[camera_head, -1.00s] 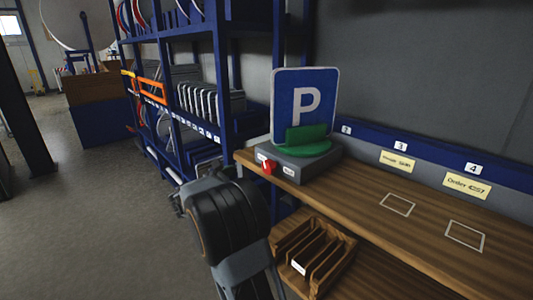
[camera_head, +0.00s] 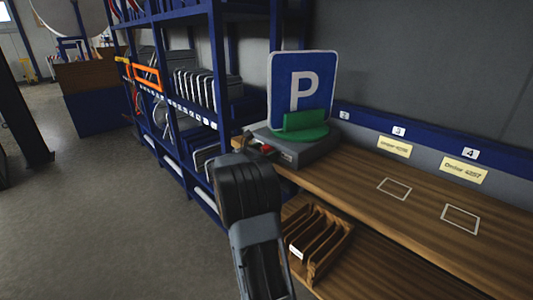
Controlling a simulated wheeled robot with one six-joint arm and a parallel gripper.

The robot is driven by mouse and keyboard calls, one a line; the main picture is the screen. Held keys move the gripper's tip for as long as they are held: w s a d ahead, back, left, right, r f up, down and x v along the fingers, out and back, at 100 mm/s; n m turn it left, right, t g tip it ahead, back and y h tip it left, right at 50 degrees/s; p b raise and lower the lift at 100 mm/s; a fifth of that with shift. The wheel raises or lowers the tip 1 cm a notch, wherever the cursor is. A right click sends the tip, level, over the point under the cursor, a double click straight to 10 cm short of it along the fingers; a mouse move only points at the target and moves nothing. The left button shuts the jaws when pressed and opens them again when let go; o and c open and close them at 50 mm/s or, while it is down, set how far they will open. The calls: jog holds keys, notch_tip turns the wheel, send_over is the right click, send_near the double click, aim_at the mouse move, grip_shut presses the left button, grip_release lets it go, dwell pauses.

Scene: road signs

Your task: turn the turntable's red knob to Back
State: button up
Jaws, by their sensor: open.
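The turntable (camera_head: 307,154) is a grey box with a green round top (camera_head: 301,136) at the left end of the wooden bench. A blue parking sign (camera_head: 302,88) with a white P stands upright in the green holder. The red knob (camera_head: 267,149) is on the box's front face, partly hidden by my gripper. My gripper (camera_head: 257,143) is at the knob, its fingertips small and dark there. It looks open, but I cannot tell whether the fingers are around the knob or touching it. The label beside the knob is not readable.
The wooden bench (camera_head: 408,212) runs to the right, with white outlined squares and numbered order cards. A slotted wooden rack (camera_head: 318,243) is on a lower level. A blue shelf (camera_head: 216,80) with signs stands left. The floor at left is clear.

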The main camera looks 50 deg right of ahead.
jog(key=shift+d, duration=0.45)
jog(key=shift+c, duration=0.4)
jog(key=c, duration=0.8)
jog(key=m+b, duration=0.4)
jog(key=shift+s+f+b, duration=0.15)
jog(key=shift+f+b, duration=0.05)
jog(key=shift+b, duration=0.1)
jog(key=m+b, duration=0.3)
jog(key=shift+r+m, duration=0.1)
jog(key=shift+m, duration=0.3)
